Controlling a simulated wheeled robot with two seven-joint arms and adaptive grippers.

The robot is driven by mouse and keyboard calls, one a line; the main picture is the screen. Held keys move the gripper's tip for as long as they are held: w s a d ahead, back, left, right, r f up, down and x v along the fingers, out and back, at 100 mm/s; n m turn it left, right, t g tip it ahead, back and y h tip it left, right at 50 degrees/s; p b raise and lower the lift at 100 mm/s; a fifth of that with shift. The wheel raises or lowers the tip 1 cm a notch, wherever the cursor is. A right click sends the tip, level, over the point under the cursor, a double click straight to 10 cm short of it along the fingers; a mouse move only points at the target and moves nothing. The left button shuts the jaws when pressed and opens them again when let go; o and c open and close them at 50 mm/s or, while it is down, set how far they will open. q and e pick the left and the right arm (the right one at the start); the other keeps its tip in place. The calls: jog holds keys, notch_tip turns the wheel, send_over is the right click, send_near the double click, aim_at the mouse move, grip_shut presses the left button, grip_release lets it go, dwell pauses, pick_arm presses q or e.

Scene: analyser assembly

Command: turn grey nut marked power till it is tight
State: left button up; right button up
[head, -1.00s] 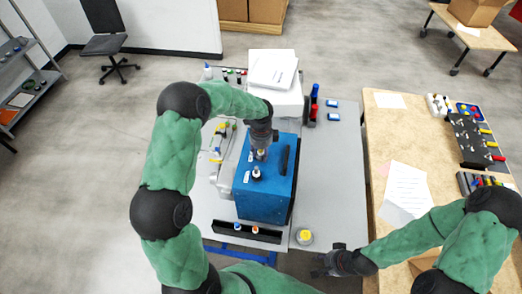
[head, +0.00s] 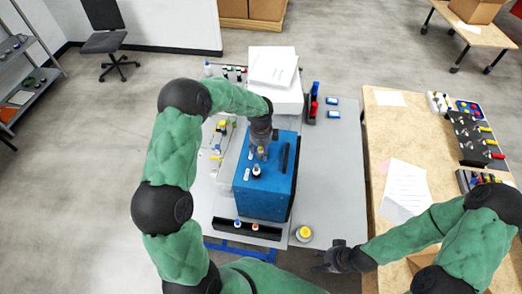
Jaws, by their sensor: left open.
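A blue box (head: 265,195) stands on the grey table, with small fittings and a dark handle on its top. My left gripper (head: 260,153) points down over the box top, its fingers open around or just above a small yellow-topped fitting (head: 261,150); I cannot tell whether they touch it. A second, dark-topped fitting (head: 256,171) stands in front of it. The power marking is too small to read, so I cannot tell which fitting is the grey nut. My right gripper (head: 317,261) is empty, with its fingers apart, near the table's front edge.
The grey table (head: 335,170) is clear to the right. A wooden bench (head: 385,150) stands further right.

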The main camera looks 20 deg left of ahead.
pick_arm(q)
jog(key=n+b, duration=0.1)
jog(key=n, duration=0.2)
jog(key=n+b, duration=0.2)
jog(key=shift+f+n, duration=0.2)
jog(key=shift+n, duration=0.2)
jog(key=n+b, duration=0.3)
jog(key=n, duration=0.2)
jog(key=shift+n, duration=0.3)
jog(key=n+b, duration=0.3)
jog(key=n, duration=0.3)
jog(key=shift+n, duration=0.3)
jog(key=n+b, duration=0.1)
jog(key=n, duration=0.3)
jog(key=shift+b, duration=0.35)
jog(key=shift+r+n, duration=0.15)
jog(key=shift+n, duration=0.45)
